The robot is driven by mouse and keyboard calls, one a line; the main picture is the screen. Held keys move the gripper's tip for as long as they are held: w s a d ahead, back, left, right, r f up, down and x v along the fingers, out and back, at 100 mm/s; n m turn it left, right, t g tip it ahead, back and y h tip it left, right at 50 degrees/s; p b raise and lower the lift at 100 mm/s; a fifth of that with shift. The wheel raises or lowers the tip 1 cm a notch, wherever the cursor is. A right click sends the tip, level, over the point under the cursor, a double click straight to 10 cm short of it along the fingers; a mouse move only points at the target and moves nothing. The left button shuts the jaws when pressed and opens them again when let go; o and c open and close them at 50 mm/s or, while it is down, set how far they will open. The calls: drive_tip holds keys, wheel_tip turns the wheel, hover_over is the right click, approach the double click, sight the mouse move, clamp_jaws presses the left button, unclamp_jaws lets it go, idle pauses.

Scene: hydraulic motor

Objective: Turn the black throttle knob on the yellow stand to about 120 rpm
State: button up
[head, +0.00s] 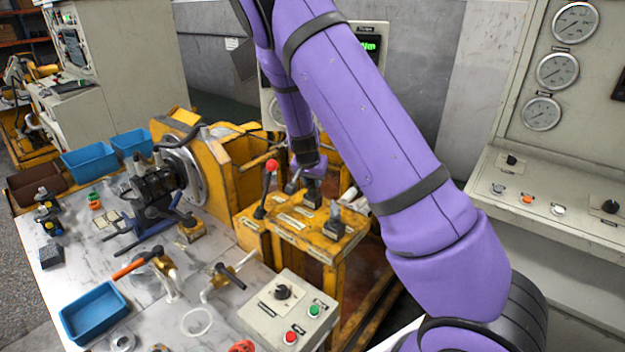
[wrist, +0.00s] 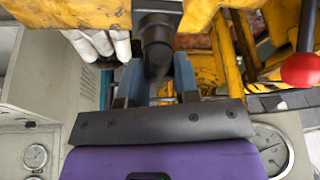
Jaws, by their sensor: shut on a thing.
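The yellow stand (head: 300,232) has a top plate with labels and several controls, and it also shows in the wrist view (wrist: 60,14). In the wrist view the black throttle knob (wrist: 157,58) sits between the two blue-grey fingers of my gripper (wrist: 158,78), which is shut on it. In the head view my gripper (head: 307,172) reaches down to the middle of the stand's top, and the knob there is mostly hidden by the gripper. A green-lit display (head: 369,46) behind my arm is partly covered, and no rpm value can be read.
A red-ball lever (head: 271,166) stands close left of my gripper; its ball shows at right in the wrist view (wrist: 300,70). Another black control (head: 335,224) stands front right. A grey control box (head: 288,308) is nearer. A gauge panel (head: 580,80) fills the right side.

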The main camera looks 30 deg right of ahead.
drive_tip(key=o, duration=1)
drive_tip(key=shift+c, duration=0.2)
drive_tip(key=v, duration=1.1)
drive_tip(key=shift+d, duration=0.15)
drive_tip(key=shift+c, duration=0.2)
